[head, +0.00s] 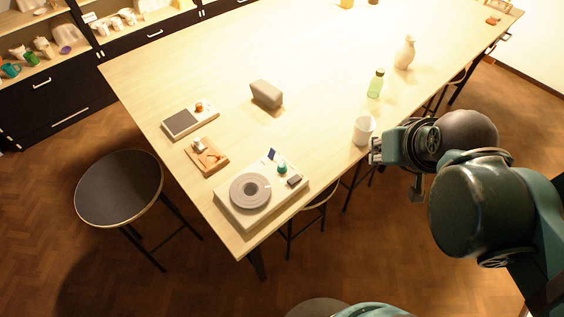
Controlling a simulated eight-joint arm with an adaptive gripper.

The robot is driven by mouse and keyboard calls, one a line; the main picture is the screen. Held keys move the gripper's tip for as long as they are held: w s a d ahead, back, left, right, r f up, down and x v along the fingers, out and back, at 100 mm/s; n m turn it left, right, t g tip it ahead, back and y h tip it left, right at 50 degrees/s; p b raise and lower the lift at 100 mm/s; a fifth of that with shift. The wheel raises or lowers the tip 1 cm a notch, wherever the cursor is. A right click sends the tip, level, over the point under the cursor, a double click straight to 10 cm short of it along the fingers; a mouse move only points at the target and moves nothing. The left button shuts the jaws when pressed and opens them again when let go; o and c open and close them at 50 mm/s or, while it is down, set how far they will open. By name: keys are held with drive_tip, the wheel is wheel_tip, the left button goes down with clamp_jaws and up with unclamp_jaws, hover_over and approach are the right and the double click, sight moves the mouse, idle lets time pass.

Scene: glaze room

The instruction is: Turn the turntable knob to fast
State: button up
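The turntable (226,213) is a pale, low box at the near corner of the table in the head view. The knob's exact pointing and any speed marks are too small to read. My gripper (393,165) is off to the right of the turntable, apart from it, beside the white cup. Its finger opening cannot be made out.
A white cup (363,130) stands close left of my gripper, with a green bottle (375,85) and vase (404,52) farther back. An orange-knobbed device (181,122), a wooden board (198,160) and a grey block (266,93) lie beyond the turntable. A stool (118,187) stands left.

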drive_tip(key=a+n, duration=0.1)
drive_tip(key=n+g+p, duration=0.7)
drive_tip(key=n+p, duration=0.2)
drive_tip(key=n, duration=0.8)
hover_over(282, 165)
drive_tip(key=shift+f, duration=4.65)
drive_tip(key=shift+f, duration=0.15)
drive_tip(key=shift+f, duration=3.7)
